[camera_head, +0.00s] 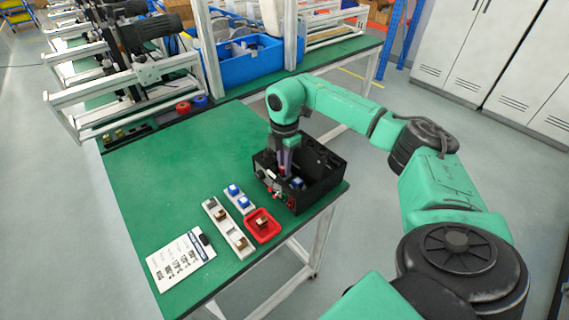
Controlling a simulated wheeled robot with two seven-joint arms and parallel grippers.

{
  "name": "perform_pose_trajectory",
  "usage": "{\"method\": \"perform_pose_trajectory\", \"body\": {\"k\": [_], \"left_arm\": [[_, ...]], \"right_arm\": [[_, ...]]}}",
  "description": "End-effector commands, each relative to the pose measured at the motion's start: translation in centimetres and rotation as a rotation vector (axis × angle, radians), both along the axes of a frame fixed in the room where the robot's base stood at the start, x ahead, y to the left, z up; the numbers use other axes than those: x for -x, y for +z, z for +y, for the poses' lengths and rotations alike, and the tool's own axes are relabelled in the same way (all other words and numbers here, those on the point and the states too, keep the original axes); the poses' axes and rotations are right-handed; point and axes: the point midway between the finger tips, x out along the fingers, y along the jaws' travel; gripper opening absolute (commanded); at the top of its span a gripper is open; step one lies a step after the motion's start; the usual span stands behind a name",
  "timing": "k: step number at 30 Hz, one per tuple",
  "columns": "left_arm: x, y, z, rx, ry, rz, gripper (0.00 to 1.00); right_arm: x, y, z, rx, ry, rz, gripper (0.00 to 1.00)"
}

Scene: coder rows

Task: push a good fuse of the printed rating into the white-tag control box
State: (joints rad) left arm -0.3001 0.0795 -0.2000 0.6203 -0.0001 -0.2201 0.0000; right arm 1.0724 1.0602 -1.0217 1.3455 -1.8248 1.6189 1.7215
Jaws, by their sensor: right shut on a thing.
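The black control box (320,188) stands open at the right front corner of the green table. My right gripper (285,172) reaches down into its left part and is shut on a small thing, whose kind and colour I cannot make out. A small blue part (297,183) shows inside the box. I cannot make out a white tag. Brown fuses (220,215) sit in a longer pale rack (229,230). A red tray (266,235) holds a brown fuse (263,222). My left gripper is out of view.
The green table (180,170) is clear behind the racks. Blue bins (245,65) and metal frames stand at the back.

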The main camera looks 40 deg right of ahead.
Motion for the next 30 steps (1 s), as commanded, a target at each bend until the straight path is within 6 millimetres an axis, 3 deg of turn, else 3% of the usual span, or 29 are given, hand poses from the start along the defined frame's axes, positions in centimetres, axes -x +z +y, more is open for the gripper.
{"method": "perform_pose_trajectory", "body": {"k": [19, 20, 22, 30], "left_arm": [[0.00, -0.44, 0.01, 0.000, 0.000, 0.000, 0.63], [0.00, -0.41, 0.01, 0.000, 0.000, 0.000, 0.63], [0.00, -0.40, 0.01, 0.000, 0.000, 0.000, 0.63], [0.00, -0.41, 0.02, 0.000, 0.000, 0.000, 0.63]], "right_arm": [[0.00, -0.84, 0.01, 0.000, 0.000, 0.000, 0.00], [0.00, -0.81, 0.01, 0.000, 0.000, 0.000, 0.26], [0.00, -0.80, 0.01, 0.000, 0.000, 0.000, 0.52], [-0.02, -0.74, 0.00, 0.000, 0.000, -0.001, 0.53]]}}
